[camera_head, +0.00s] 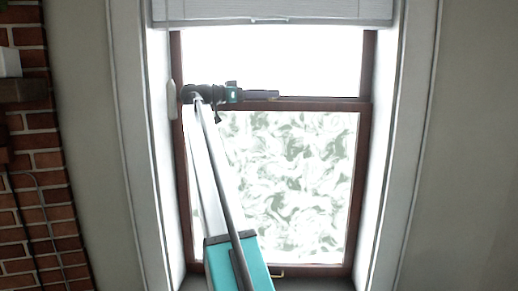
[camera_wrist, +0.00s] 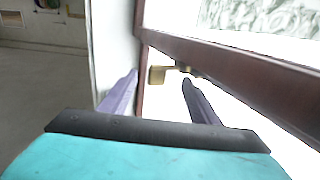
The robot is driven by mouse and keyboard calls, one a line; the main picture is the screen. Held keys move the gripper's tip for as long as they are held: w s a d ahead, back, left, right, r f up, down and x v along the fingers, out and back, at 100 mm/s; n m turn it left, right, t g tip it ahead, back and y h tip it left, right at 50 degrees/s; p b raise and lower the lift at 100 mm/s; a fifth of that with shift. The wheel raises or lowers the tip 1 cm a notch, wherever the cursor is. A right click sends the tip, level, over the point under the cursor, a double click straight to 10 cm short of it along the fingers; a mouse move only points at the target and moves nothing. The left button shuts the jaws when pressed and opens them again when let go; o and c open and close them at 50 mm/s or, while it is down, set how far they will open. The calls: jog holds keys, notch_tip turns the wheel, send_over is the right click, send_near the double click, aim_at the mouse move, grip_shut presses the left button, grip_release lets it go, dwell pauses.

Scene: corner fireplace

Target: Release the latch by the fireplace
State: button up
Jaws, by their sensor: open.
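A small brass latch (camera_wrist: 158,74) sits against the dark brown window rail in the wrist view. My gripper (camera_wrist: 161,78) is open and empty. In the wrist view its two fingertips frame the latch, one on each side; I cannot tell how far beyond the tips it lies. In the head view my gripper (camera_head: 276,96) points right, just in front of the window's middle rail (camera_head: 320,104). I cannot make out the latch at the rail there.
The sash window (camera_head: 290,180) has a patterned lower pane and a white blind (camera_head: 275,10) at the top. A small brass handle (camera_head: 277,273) is on its bottom rail. White trim frames it. A brick fireplace wall (camera_head: 35,150) stands at the left.

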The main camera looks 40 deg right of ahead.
jog(key=shift+s+d+f+n+t+h+b, duration=0.15)
jog(key=shift+n+t+b, duration=0.3)
jog(key=shift+b, duration=0.65)
jog(key=shift+s+n+t+h+b, duration=0.25)
jog(key=shift+t+b, duration=0.45)
jog(key=shift+b, duration=0.45)
jog(key=shift+s+d+f+n+t+h+b, duration=0.1)
jog(key=shift+n+t+b, duration=0.4)
jog(key=shift+b, duration=0.6)
